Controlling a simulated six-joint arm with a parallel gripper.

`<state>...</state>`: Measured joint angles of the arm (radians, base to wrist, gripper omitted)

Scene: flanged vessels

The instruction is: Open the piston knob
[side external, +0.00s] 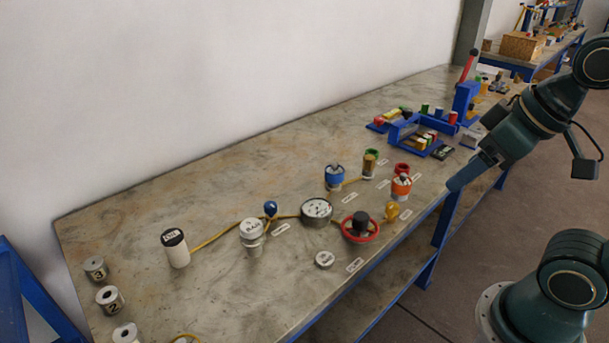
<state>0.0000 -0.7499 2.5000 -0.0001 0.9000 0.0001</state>
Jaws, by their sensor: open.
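No part is readably marked as the piston knob, as the small labels are too small to read. Candidates on the table are a black knob (360,220) inside a red ring (346,234), a small dark blue knob (270,208) on a yellow line, and a yellow knob (391,211). A blue-collared vessel (334,172) and an orange-collared vessel (401,187) stand behind them. My gripper (453,187) is at the table's right edge, pointing down-left, right of the orange vessel and apart from everything. It is open and empty; its fingers are hard to make out.
A round gauge (316,208), a flanged white vessel (252,232) and a black-topped white cylinder (176,250) stand along a yellow line. Numbered cylinders (109,299) are at front left. Blue racks (430,128) stand at the back. The table (150,213) is clear toward the wall.

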